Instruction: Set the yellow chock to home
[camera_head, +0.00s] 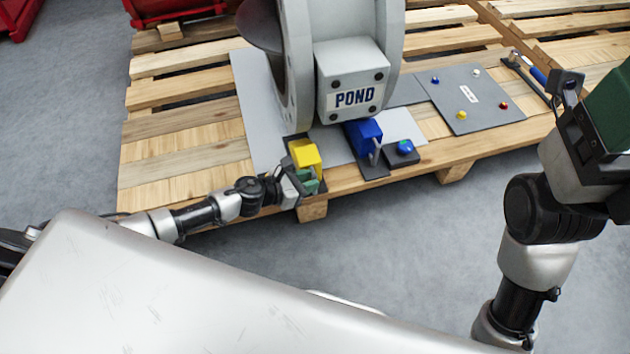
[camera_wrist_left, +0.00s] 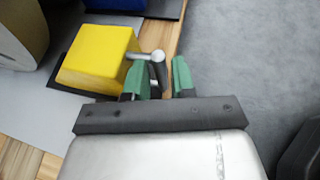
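The yellow chock (camera_head: 305,153) sits at the front edge of the pallet, left of the blue chock (camera_head: 363,133). In the left wrist view the yellow chock (camera_wrist_left: 98,57) has a grey metal handle (camera_wrist_left: 157,66) on its side. My left gripper (camera_head: 308,181) is right in front of the yellow chock. In the wrist view its green fingers (camera_wrist_left: 160,78) stand apart, with the handle between them and a gap to the right finger. The far finger hides part of the handle. My right arm (camera_head: 540,210) is at the right; its fingertips do not show clearly.
A grey valve body marked POND (camera_head: 352,75) stands behind the chocks. A blue button on a dark box (camera_head: 404,148) is right of the blue chock. A grey panel with coloured knobs (camera_head: 463,98) and a hammer (camera_head: 528,78) lie further right. The floor in front is clear.

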